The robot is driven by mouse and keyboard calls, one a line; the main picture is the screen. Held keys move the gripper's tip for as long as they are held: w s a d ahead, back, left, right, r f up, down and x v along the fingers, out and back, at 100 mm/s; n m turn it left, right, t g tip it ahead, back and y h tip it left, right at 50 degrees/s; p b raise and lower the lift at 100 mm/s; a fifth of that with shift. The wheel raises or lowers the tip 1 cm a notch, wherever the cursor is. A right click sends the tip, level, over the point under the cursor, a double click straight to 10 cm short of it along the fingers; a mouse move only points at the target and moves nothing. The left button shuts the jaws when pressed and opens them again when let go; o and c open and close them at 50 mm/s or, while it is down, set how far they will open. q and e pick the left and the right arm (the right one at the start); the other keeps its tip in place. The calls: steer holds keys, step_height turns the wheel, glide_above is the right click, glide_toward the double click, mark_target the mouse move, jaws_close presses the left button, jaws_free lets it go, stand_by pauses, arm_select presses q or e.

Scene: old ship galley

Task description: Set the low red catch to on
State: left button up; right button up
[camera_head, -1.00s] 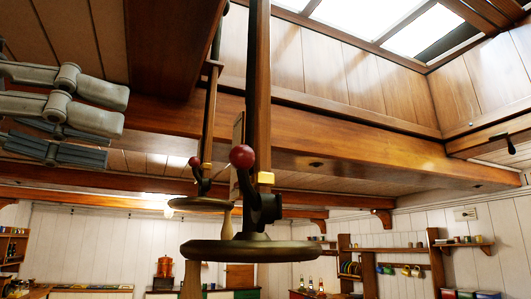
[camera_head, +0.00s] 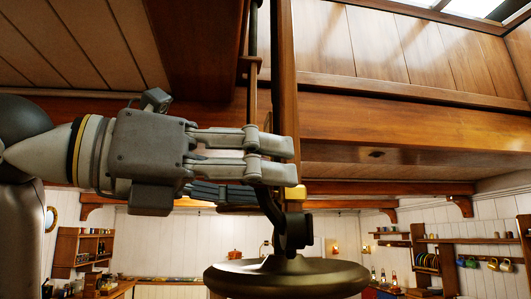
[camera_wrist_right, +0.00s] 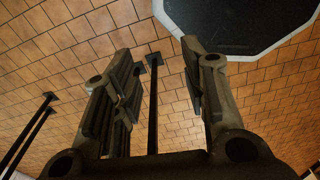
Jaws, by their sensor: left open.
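The near lever's dark arm (camera_head: 270,207) rises to the upper left from its dark hub (camera_head: 294,236), above a round dark disc (camera_head: 286,277). A small yellow block (camera_head: 295,193) sits beside the wooden post just above the hub. The lever's red ball knob is hidden behind my left gripper (camera_head: 264,172). That gripper reaches in from the left, open, with its fingertips across the lever's upper end. I cannot tell whether the knob is between the fingers or whether they touch it. My right gripper (camera_wrist_right: 160,72) is open and empty in the right wrist view.
A wooden post (camera_head: 284,70) and a thin dark rod stand behind the fingertips. A long wooden beam (camera_head: 420,127) crosses behind. Shelves (camera_head: 425,240) line the far wall. The right wrist view shows a tiled floor (camera_wrist_right: 60,45) and a dark eight-sided plate (camera_wrist_right: 235,25).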

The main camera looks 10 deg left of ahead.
arm_select(q)
steer(key=shift+w+d, duration=0.25)
steer(key=shift+d, duration=0.2)
steer(key=shift+a, duration=0.1)
steer(key=shift+s+a, duration=0.15)
steer(key=shift+a, duration=0.05)
steer(key=shift+d, duration=0.15)
steer(key=c, duration=0.7)
jaws_close()
arm_select(e)
steer(key=shift+w+d+r, duration=0.1)
steer(key=shift+w+r, duration=0.2)
steer(key=shift+w, duration=0.25)
